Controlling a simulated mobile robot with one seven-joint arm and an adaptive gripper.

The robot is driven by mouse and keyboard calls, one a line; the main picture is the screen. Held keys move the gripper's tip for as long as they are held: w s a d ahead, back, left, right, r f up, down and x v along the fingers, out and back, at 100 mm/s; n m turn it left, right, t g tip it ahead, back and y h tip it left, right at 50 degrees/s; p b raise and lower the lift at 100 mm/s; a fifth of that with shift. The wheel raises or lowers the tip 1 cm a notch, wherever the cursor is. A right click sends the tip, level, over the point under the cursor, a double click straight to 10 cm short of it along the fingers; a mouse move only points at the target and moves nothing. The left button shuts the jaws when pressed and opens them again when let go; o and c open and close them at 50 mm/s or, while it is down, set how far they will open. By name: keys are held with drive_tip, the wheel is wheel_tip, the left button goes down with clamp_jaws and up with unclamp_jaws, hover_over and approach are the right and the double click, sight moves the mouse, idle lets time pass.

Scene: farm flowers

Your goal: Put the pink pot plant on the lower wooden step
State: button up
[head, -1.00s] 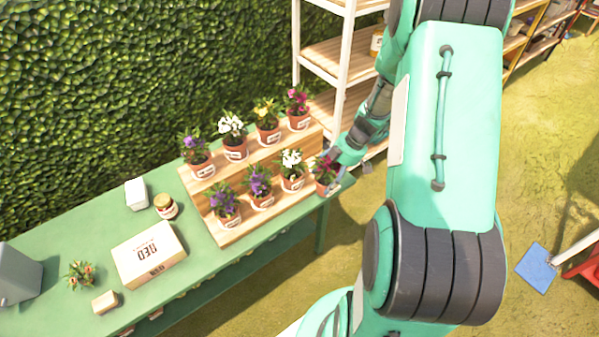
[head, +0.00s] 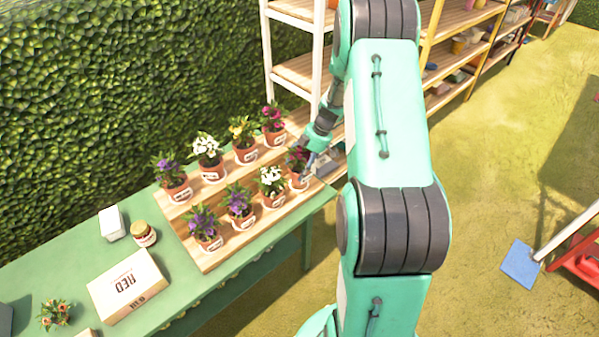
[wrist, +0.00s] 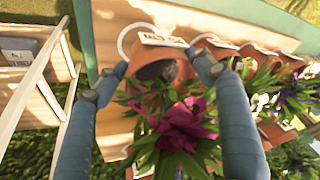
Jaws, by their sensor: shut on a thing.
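The pink pot plant (head: 298,164) is a terracotta pot with magenta flowers and a pale label. It is at the right end of the lower wooden step (head: 228,249), in line with the front row of pots. My gripper (head: 309,161) is shut on its pot. In the wrist view, my gripper (wrist: 165,68) has one finger on each side of the pot (wrist: 152,68), with the magenta flowers (wrist: 183,125) between the fingers. I cannot tell whether the pot's base touches the step.
A white-flowered pot (head: 271,188) stands just left of it, with purple-flowered pots further left. Several pots fill the upper step, including a magenta one (head: 272,125). The green table (head: 190,288) bears a RED box (head: 128,286). A white shelf (head: 295,72) stands behind.

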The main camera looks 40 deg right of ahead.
sight(301, 168)
drive_tip(key=shift+w+d, duration=0.35)
drive_tip(key=shift+w, duration=0.3)
drive_tip(key=shift+f, duration=0.15)
drive_tip(key=shift+f+b, duration=0.5)
drive_tip(key=shift+f, duration=1.15)
drive_tip(key=o, duration=1.6)
drive_tip(key=shift+f, duration=0.1)
drive_tip(key=shift+c, duration=0.2)
drive_tip(key=shift+s, duration=0.1)
drive_tip(key=p+v, duration=0.2)
drive_tip(key=v, duration=1)
